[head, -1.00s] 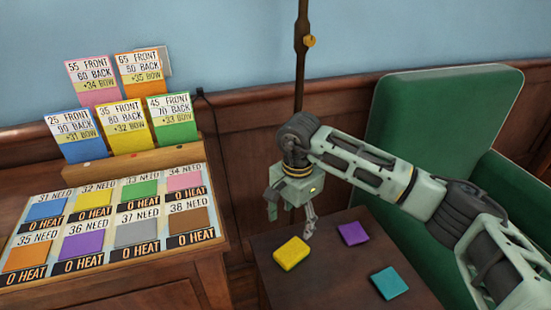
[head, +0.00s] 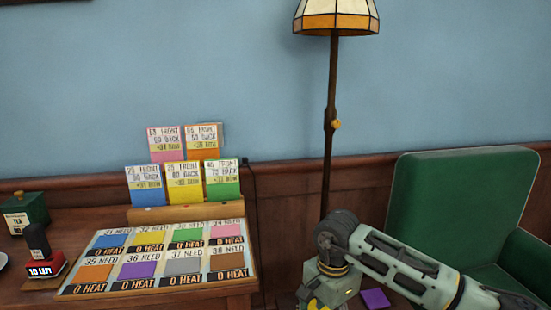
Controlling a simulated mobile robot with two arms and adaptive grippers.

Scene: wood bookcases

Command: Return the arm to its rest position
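My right arm comes in from the lower right in the head view. Its wrist and the top of its gripper body (head: 330,287) show at the bottom edge, and the fingers are cut off below the frame. I cannot tell whether that gripper is open or shut. A purple square (head: 375,299) lies on the small dark table just right of the gripper. A bit of yellow shows at the bottom edge by the gripper, mostly hidden. My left arm and gripper are not in view.
A wooden desk at left bears a board of coloured squares (head: 107,288) and a wooden rack (head: 187,211) of cards. A red stamp (head: 42,262) and green box (head: 22,213) stand farther left. A floor lamp (head: 337,19) rises behind my arm, and a green armchair (head: 453,205) stands at right.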

